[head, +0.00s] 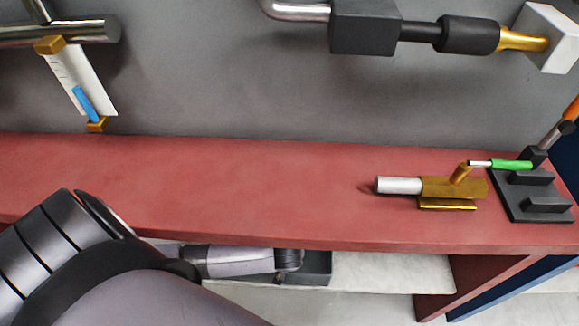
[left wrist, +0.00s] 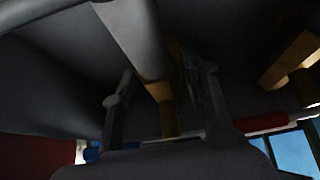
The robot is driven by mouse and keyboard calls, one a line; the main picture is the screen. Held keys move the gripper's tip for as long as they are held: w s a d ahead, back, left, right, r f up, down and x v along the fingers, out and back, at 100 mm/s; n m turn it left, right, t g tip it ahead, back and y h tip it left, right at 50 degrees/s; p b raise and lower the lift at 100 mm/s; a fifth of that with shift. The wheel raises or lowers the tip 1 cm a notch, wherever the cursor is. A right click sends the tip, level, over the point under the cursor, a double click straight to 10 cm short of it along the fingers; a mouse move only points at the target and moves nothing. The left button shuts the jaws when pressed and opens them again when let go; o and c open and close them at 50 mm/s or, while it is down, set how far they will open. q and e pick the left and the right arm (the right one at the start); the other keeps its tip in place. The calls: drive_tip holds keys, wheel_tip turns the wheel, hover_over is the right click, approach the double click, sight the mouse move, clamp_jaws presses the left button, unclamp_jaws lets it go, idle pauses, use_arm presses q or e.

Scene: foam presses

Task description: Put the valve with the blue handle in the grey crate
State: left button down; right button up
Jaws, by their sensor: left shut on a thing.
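My left arm reaches under the red worktop in the head view, and my left gripper (head: 290,260) is partly hidden by its edge. In the left wrist view the left gripper (left wrist: 158,88) is shut on a valve with a pale grey cylinder (left wrist: 132,38) and a gold body (left wrist: 168,112). A small blue piece (left wrist: 92,152) shows at the lower left; whether it joins this valve is hidden. A dark grey box (head: 319,268), seemingly the grey crate, stands beside the gripper below the worktop, its inside hidden. My right gripper is not in view.
A valve with a green handle (head: 512,165) lies on the red worktop (head: 250,190), beside a black stepped block (head: 530,195). The worktop's middle is clear. A gold part (left wrist: 292,60) and a red bar (left wrist: 262,122) show right of the left gripper in the wrist view.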

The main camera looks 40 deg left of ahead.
use_arm(q)
drive_tip(key=shift+w+f, duration=0.15)
drive_tip(key=shift+f, duration=0.1)
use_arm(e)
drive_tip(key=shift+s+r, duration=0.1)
use_arm(q)
drive_tip(key=c, duration=0.9)
unclamp_jaws()
drive_tip(key=shift+f, duration=0.1)
drive_tip(key=shift+c, duration=0.2)
drive_tip(key=shift+s+d+r, duration=0.1)
drive_tip(key=shift+s+r, duration=0.1)
drive_tip(key=shift+r, duration=0.2)
drive_tip(key=p+v, duration=0.1)
drive_tip(key=v, duration=0.2)
drive_tip(key=shift+p, duration=0.35)
drive_tip(key=p+v, duration=0.2)
drive_tip(key=v, duration=0.5)
drive_tip(key=shift+s+r, duration=0.2)
drive_tip(key=shift+s+d+r, duration=0.15)
drive_tip(key=shift+r, duration=0.15)
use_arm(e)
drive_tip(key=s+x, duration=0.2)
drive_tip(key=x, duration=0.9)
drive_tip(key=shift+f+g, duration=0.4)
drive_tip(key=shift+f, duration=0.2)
